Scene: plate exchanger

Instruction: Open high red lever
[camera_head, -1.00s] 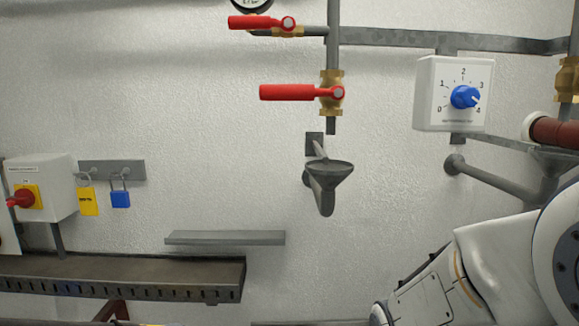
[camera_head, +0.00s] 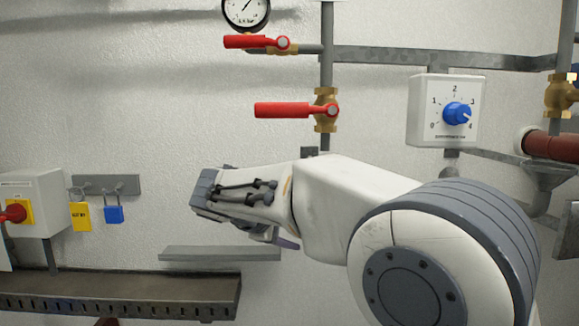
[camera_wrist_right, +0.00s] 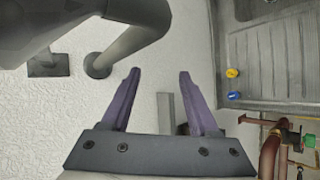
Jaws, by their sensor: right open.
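The high red lever (camera_head: 250,41) is on the upper brass valve below the gauge, its handle lying level and pointing left. A second red lever (camera_head: 283,110) sits lower on the vertical pipe, also level and pointing left. My right arm reaches in from the right, with its wrist below both levers and apart from them. My left gripper is out of view.
A pressure gauge (camera_head: 246,11) is above the high lever. A white box with a blue knob (camera_head: 457,113) is to the right. A grey shelf (camera_head: 219,254) lies below the wrist. Yellow (camera_head: 80,216) and blue (camera_head: 114,214) padlocks hang at left.

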